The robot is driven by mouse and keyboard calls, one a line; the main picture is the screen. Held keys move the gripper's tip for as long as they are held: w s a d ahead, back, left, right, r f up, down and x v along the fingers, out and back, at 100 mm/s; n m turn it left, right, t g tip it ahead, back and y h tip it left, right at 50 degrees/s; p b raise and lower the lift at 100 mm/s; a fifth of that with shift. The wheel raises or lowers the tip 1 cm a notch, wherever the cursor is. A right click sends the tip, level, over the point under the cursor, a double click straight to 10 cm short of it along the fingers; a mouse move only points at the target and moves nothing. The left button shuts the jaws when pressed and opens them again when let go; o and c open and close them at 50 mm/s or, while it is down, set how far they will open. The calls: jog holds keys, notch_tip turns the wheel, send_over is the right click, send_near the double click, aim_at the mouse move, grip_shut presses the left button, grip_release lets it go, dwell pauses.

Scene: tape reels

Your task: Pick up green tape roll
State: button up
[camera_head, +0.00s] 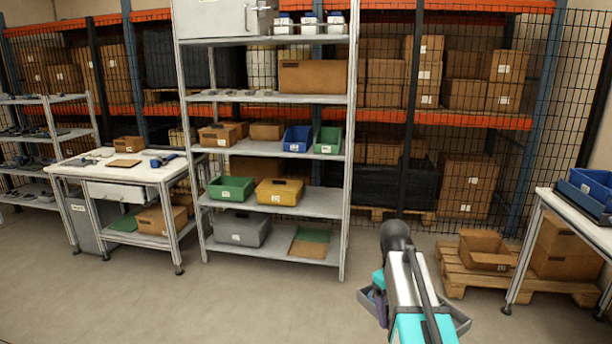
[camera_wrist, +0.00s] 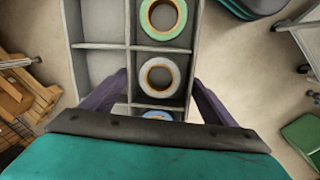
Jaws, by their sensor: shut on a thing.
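The green tape roll (camera_wrist: 163,18) lies in a far compartment of a grey divided tray (camera_wrist: 98,15), its top cut off by the wrist view's edge. A pale blue-white roll (camera_wrist: 159,76) lies in the compartment nearer me. A blue roll (camera_wrist: 157,115) shows only in part in front of my palm. My gripper (camera_wrist: 160,78) has its purple fingers at either side of the tray's right column and appears shut on the tray, not on a roll. In the head view the tray's edge shows (camera_head: 461,322) under my arm, above the floor.
A shelf rack (camera_head: 270,190) with coloured bins stands ahead, a white workbench (camera_head: 130,170) to its left. A pallet with boxes (camera_head: 480,275) and a table (camera_head: 575,222) stand at right. The floor at front left is clear.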

aim_at(370, 304)
jog(key=shift+n, duration=0.4)
jog(key=a, duration=0.3)
jog(key=a+r, duration=0.1)
jog(key=a, duration=0.1)
jog(key=a+r, duration=0.1)
jog(key=a, duration=0.2)
jog(key=shift+s+a+r+p, duration=0.15)
jog(key=shift+a+r+p, duration=0.1)
jog(key=shift+a+p, duration=0.1)
jog(key=s+f+m, duration=0.5)
jog(key=s+f, duration=0.1)
jog(key=f, duration=0.6)
jog(key=shift+s+f+m+g, duration=0.15)
jog(key=shift+s+m+g, duration=0.15)
jog(key=shift+m+g, duration=0.1)
jog(key=shift+a, duration=0.1)
